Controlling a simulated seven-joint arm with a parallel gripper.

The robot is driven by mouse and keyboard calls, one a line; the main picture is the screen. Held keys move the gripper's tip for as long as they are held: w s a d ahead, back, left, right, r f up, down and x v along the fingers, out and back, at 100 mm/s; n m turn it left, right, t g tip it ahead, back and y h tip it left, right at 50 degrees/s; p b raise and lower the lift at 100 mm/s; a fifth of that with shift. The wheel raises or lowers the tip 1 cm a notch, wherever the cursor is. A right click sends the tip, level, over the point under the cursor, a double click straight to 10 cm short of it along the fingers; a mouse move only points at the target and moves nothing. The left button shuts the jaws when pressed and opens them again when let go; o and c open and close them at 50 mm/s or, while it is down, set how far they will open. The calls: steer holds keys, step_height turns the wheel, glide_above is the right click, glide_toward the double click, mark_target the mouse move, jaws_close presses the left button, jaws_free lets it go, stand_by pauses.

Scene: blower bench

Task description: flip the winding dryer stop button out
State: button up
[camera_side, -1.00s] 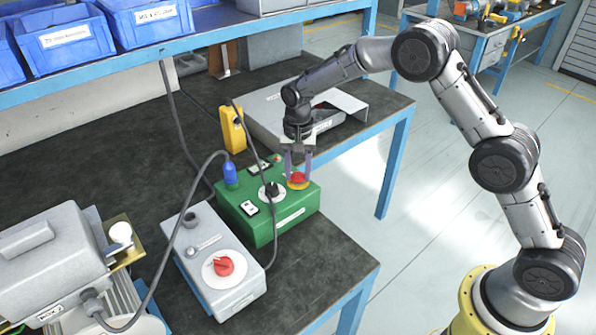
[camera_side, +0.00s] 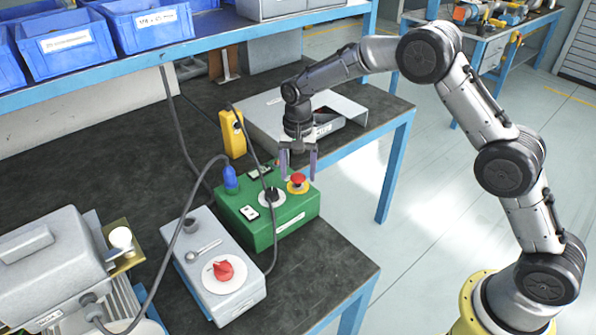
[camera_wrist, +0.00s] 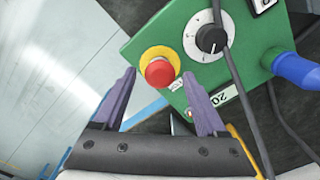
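The stop button is a red mushroom head (camera_side: 297,179) on a yellow collar, on top of a green control box (camera_side: 290,212) at the bench's right part. In the wrist view the red head (camera_wrist: 159,73) and its yellow ring show fully, at the box's corner. My gripper (camera_side: 298,173) is above the button, pointing down, with its two purple fingers apart and nothing between them that it grips. In the wrist view the fingers (camera_wrist: 159,90) lie to either side of the button in the picture. Whether the head is popped out or pressed in is hard to tell.
The green box also carries a black dial (camera_wrist: 210,38) and a blue plug (camera_side: 230,178) with cable. A grey box with a red knob (camera_side: 223,270) stands left. A yellow device (camera_side: 232,133) and a grey metal housing (camera_side: 345,105) stand behind. A cable passes over the green box.

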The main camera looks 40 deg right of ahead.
mark_target(298, 176)
steer(key=shift+r, duration=0.1)
step_height(298, 176, up, 14)
steer(key=shift+f, duration=0.2)
stand_by(0.4)
steer(key=s+d+r+t, duration=0.3)
steer(key=s+r, duration=0.7)
steer(key=r, duration=0.5)
steer(key=s+d+r+n+t, duration=0.2)
steer(key=s, duration=1)
steer(key=s+d+f+n, duration=0.1)
steer(key=s+f+n, duration=0.6)
steer(key=s+f, duration=0.4)
steer(key=s, duration=0.3)
steer(key=shift+d+f+t, duration=0.15)
steer(key=shift+f+t, duration=0.15)
